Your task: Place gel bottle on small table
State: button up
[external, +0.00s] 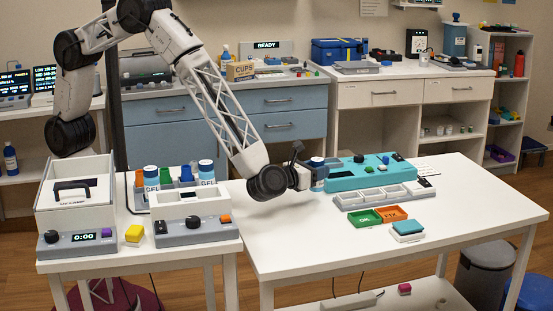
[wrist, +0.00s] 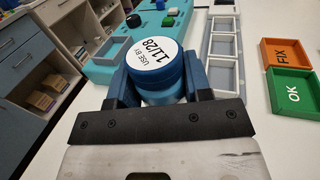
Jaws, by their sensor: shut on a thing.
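My gripper (external: 308,176) is shut on a bottle (external: 318,172) with a dark blue cap, over the left part of the larger white table (external: 300,245). In the wrist view the bottle (wrist: 158,68) sits upright between the fingers, its white top label reading "USE BY 11/28". Its side label is mostly hidden. I cannot tell whether its base touches the table. Two similar blue-capped bottles marked "GEL" (external: 151,181) (external: 206,171) stand on the smaller white table (external: 140,262) at left.
A teal device (external: 345,176) stands right beside the held bottle. A white compartment tray (external: 375,197), green "OK" tray (external: 366,219) and orange "FIX" tray (external: 393,213) lie nearby. The larger table's front left is clear. The smaller table is crowded with a white box (external: 75,195) and grey devices.

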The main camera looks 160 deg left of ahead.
jog(key=shift+f, duration=1.55)
jog(key=shift+f, duration=0.15)
jog(key=o, duration=1.1)
jog(key=shift+c, duration=0.2)
jog(key=shift+d, duration=0.1)
jog(key=v, duration=0.5)
jog(key=shift+w, duration=0.1)
notch_tip(320, 180, up, 7)
